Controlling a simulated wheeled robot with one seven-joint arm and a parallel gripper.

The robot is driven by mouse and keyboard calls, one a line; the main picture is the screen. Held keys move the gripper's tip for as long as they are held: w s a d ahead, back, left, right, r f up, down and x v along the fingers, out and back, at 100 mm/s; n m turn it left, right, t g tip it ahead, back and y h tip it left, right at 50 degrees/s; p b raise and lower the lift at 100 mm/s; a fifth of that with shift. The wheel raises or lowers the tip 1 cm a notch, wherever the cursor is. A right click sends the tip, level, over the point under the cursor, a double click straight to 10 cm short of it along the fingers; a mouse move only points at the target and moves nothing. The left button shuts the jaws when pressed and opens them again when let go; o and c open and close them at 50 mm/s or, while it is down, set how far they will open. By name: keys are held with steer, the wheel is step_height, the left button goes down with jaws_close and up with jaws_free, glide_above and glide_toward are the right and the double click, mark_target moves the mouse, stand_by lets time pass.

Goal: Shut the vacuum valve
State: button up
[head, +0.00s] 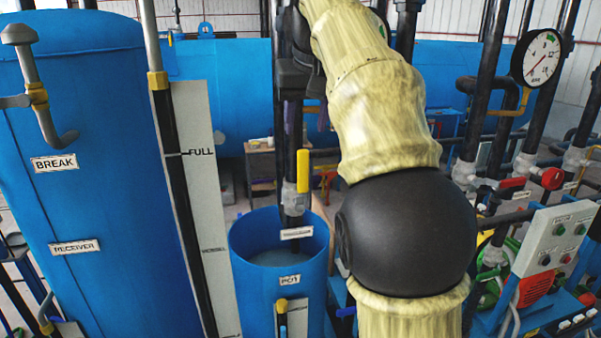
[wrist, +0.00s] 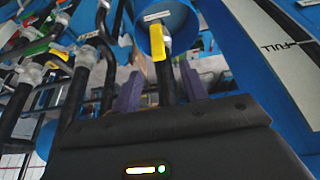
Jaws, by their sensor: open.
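A valve with a yellow lever (head: 303,170) sits on a dark vertical pipe above the blue pot. Its lever stands upright, along the pipe. The white label (head: 296,233) below it is too small to read, so I cannot confirm which valve it names. In the wrist view the yellow lever (wrist: 159,69) shows between and beyond the purple fingers of my gripper (wrist: 157,84). The fingers are apart with nothing held, and I cannot tell whether they touch the lever. In the head view my arm covers part of the area beside the valve.
A blue receiver tank (head: 100,190) stands at the left, with a level gauge board (head: 200,190) beside it. The blue pot (head: 243,250) is below the valve. At the right are pipes, a red-handled valve (head: 512,183), a pressure gauge (head: 541,57) and a control panel (head: 562,240).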

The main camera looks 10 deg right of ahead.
mark_target(302, 167)
steer(key=x, duration=1.2)
steer(key=shift+d+f+b, duration=0.15)
steer(key=shift+f+b, duration=0.05)
steer(key=shift+b, duration=0.1)
steer(key=shift+c, duration=0.2)
jaws_close()
